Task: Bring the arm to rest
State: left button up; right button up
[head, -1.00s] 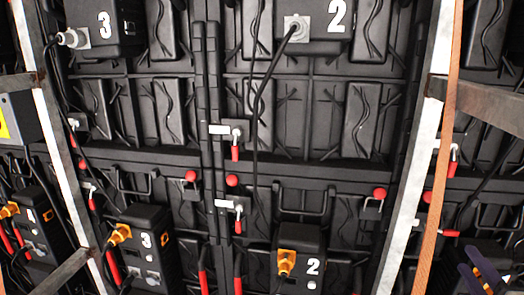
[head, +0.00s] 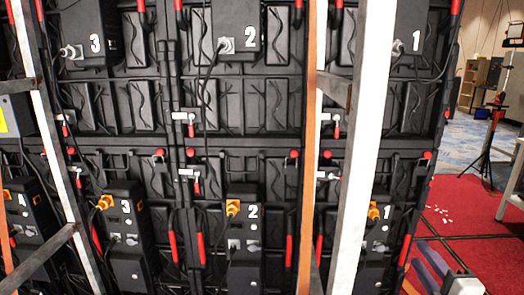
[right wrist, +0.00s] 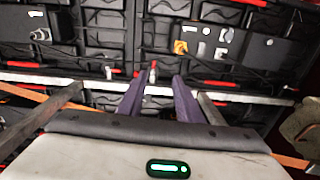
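My right gripper (head: 428,270) is at the bottom right corner of the head view, with purple fingers over the red carpet. In the right wrist view its two purple fingers (right wrist: 158,88) stand apart with nothing between them, so it is open and empty. The fingers point toward the back of the video wall (head: 270,100), with a white frame bar across the view near their tips. I cannot tell whether they touch the bar. My left gripper is in neither view.
Numbered black modules with cables and red handles cover the wall. White uprights (head: 362,150) and an orange strap (head: 309,130) stand in front of it. At the right are open red carpet (head: 475,220), a tripod (head: 490,135) and a white table (head: 513,185).

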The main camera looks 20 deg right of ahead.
jog(key=s+a+f+m+g+y, duration=0.2)
jog(key=s+a+f+m, duration=0.1)
jog(key=a+f, duration=0.5)
jog(key=s+a+f+m+g+y, duration=0.1)
jog(key=s+a+f+m+g, duration=0.3)
jog(key=f, duration=0.7)
jog(key=s+a+f+m+g+y, duration=0.1)
jog(key=s+a+f, duration=0.3)
jog(key=a, duration=0.7)
jog(key=s+a+f+m+g+y, duration=0.1)
jog(key=s+a+f+m+y, duration=0.2)
jog(key=a, duration=0.7)
notch_tip(320, 180, down, 2)
jog(key=shift+s+a+f+m+y, duration=0.2)
jog(key=shift+s+a+m+y, duration=0.25)
jog(key=shift+s, duration=0.65)
jog(key=shift+d, duration=0.2)
